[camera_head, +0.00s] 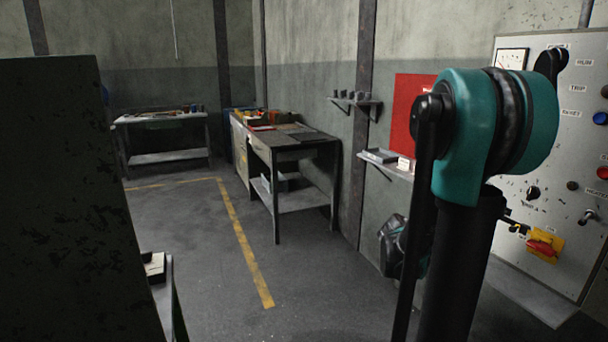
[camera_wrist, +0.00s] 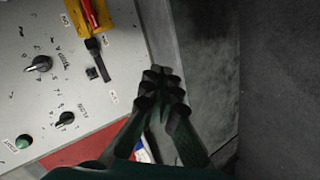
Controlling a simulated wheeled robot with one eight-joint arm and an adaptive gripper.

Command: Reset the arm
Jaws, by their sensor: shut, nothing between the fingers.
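My gripper (camera_wrist: 162,86) shows in the wrist view, its dark fingers together with nothing between them. It is in front of the grey control panel (camera_wrist: 40,95) and near its edge, apparently touching nothing. In the head view my arm stands at the right, with a teal joint and dark links in front of the control panel (camera_head: 560,215). A dark and teal shape shows behind the links, low by the wall; I cannot tell whether it is part of my arm.
A yellow and red switch (camera_head: 543,246) sits on the panel. Small shelves (camera_head: 388,165) and a red board (camera_head: 408,105) are on the wall. A workbench (camera_head: 290,142) and a farther table (camera_head: 160,117) stand behind. A dark tall block (camera_head: 70,200) fills the left. Floor between is clear.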

